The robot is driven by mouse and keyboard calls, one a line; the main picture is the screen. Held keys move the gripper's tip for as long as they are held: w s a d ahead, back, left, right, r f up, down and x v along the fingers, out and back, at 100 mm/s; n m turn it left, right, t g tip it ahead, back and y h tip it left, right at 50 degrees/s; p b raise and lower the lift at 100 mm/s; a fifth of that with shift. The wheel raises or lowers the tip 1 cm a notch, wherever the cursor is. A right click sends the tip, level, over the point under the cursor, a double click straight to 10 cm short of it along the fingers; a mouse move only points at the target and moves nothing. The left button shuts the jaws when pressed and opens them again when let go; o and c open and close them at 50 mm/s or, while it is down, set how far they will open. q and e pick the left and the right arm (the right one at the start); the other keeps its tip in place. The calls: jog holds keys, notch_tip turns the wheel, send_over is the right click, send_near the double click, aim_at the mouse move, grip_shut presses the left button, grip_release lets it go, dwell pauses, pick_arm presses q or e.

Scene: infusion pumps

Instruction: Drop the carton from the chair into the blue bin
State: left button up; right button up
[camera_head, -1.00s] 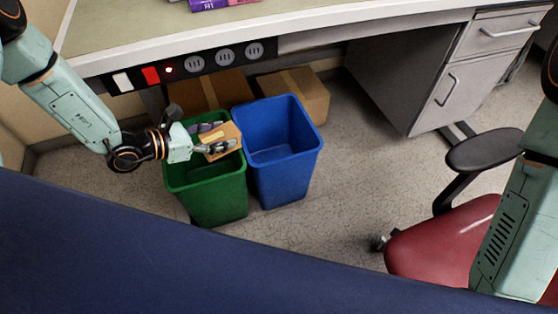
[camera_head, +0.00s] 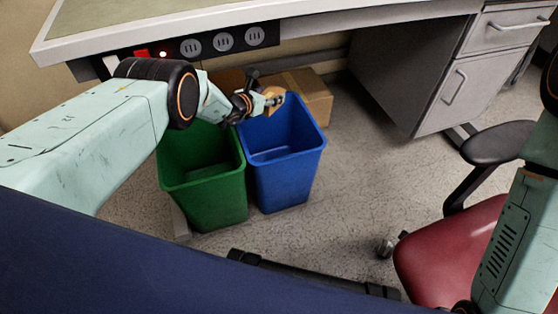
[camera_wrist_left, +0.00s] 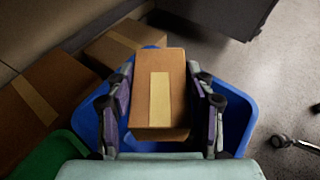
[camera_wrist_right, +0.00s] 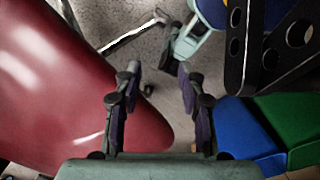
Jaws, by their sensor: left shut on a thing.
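A small brown carton with a pale tape strip (camera_wrist_left: 160,90) is held between the fingers of my left gripper (camera_wrist_left: 162,110), over the opening of the blue bin (camera_wrist_left: 238,125). My right gripper (camera_wrist_right: 158,95) is open and empty beside the red seat (camera_wrist_right: 60,90).
A green bin (camera_head: 208,185) stands directly left of the blue bin. Larger taped boxes (camera_head: 303,92) lie behind the bins under the desk (camera_head: 180,18). A grey drawer cabinet (camera_head: 450,85) stands to the right. The floor between blue bin and chair is clear.

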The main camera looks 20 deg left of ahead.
pick_arm(q)
notch_tip(320, 180, down, 6)
jog(key=b, duration=0.5)
jog(key=shift+w+d, duration=0.1)
jog(key=o, duration=1)
jog(key=shift+r, duration=0.1)
jog(key=shift+v, duration=6.05)
jog(key=shift+x, duration=5.55)
